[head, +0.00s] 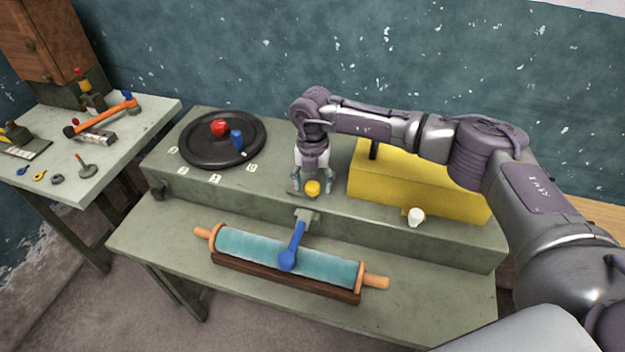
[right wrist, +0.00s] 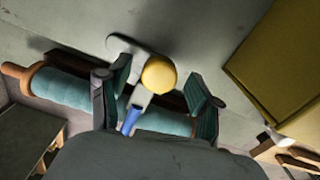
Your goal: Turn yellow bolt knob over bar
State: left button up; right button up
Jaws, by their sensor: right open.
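The yellow bolt knob (head: 312,188) is a small ball near the front edge of the green bench's raised step. It also shows in the right wrist view (right wrist: 159,75), above a pale grey bar-like plate (right wrist: 124,45). How the knob joins the plate is hard to tell. My right gripper (head: 312,184) is open above the knob, pointing down. Its fingers stand on either side of the knob, with gaps visible in the right wrist view. A lever with a blue handle (head: 294,248) hangs from a grey bracket (head: 307,215) just in front. My left gripper is not in view.
A teal roller (head: 330,269) with orange ends lies on the lower shelf. A yellow box (head: 430,187) with a white knob (head: 416,217) stands close right. A black disc (head: 195,153) with red and blue knobs sits left. A side table (head: 130,140) holds tools.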

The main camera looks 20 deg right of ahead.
jog(key=c, duration=1.1)
jog(key=shift+c, duration=0.2)
